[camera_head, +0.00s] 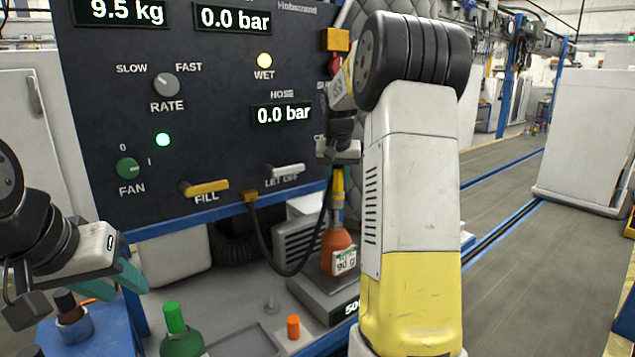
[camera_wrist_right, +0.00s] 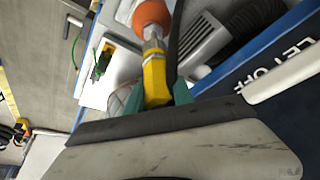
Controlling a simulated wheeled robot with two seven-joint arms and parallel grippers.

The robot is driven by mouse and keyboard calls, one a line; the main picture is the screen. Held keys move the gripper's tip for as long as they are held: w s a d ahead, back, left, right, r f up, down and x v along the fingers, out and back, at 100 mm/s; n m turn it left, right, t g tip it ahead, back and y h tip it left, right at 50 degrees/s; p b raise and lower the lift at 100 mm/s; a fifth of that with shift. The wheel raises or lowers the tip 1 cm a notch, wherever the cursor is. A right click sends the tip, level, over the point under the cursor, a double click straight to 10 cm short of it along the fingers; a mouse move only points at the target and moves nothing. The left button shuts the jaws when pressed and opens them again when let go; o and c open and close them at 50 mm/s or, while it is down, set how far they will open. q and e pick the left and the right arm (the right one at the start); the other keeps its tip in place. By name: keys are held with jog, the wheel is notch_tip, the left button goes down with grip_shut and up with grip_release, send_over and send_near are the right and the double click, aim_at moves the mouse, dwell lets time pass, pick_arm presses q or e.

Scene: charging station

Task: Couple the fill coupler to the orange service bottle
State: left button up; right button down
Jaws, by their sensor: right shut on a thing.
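The orange service bottle (camera_head: 338,243) stands upright on a scale, with a "90 g" label on its front. It also shows in the wrist view (camera_wrist_right: 152,13). My right gripper (camera_head: 338,165) is shut on the yellow fill coupler (camera_wrist_right: 155,80), above the bottle. The coupler is in line with the bottle's metal neck (camera_wrist_right: 152,45) and appears to meet it; I cannot tell whether it is locked. A dark hose (camera_head: 268,258) loops from the panel toward the coupler. My left gripper (camera_head: 128,276), with teal fingers, is at the lower left, away from the bottle; its opening is unclear.
The scale (camera_head: 322,300) sits on the bench by a grey vented unit (camera_head: 298,240). A green bottle (camera_head: 180,335) and a small orange cap (camera_head: 293,327) stand in front. The dark panel (camera_head: 215,130) shows 0.0 bar on HOSE, with FILL (camera_head: 205,188) and LET OFF (camera_head: 285,170) levers.

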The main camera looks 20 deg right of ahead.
aim_at(337, 181)
jog(key=shift+f, duration=2.55)
jog(key=c, duration=1)
grip_release()
jog(key=v, duration=0.7)
jog(key=shift+s+r, duration=0.15)
jog(key=shift+r, duration=0.15)
